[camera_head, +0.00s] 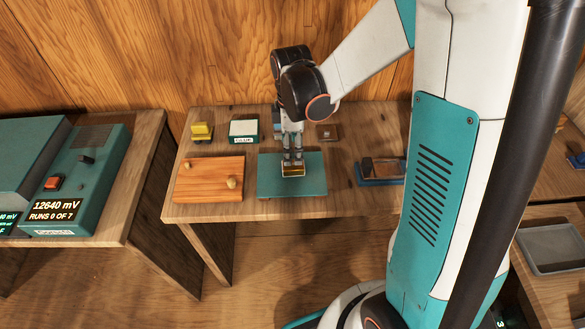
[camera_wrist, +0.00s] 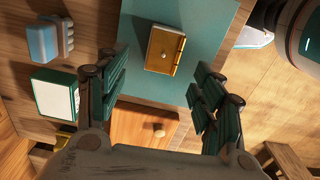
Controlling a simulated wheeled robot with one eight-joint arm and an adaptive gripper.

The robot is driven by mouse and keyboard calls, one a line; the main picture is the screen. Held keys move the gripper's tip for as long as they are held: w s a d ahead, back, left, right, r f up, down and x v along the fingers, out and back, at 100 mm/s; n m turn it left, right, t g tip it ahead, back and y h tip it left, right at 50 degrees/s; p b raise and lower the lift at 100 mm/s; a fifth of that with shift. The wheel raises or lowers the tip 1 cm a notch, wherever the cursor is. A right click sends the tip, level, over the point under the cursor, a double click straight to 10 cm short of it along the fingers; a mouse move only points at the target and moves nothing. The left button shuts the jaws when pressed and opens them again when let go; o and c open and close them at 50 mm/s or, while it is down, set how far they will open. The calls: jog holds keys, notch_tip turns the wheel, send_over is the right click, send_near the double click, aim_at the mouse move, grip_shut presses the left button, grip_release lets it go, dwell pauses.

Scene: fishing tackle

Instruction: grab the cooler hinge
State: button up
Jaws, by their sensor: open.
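The cooler hinge, a brass-coloured plate piece with a knuckle along one side (camera_wrist: 164,50), lies on the teal mat (camera_wrist: 210,22). In the head view the hinge (camera_head: 293,172) sits near the middle of the mat (camera_head: 312,182), below my gripper (camera_head: 292,160). In the wrist view my gripper (camera_wrist: 160,72) is open, with its dark green finger pads to the left and right of the picture. Nothing is between the pads, and contact with the hinge does not show.
A wooden board (camera_head: 208,178) with knobs lies left of the mat. Behind stand a yellow item (camera_head: 202,131), a white-topped green box (camera_head: 244,129) and a small brown block (camera_head: 327,132). A blue tray (camera_head: 382,180) holding a block lies to the right. The table's front edge is close.

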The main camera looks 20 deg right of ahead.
aim_at(293, 164)
jog(key=shift+s+d+f+b, duration=0.1)
jog(key=shift+f+b, duration=0.55)
jog(key=shift+f, duration=1.1)
jog(key=shift+s+d+f+b, duration=0.1)
jog(key=shift+f+b, duration=0.5)
jog(key=shift+f, duration=1.1)
jog(key=shift+c, duration=0.3)
jog(key=c, duration=1.1)
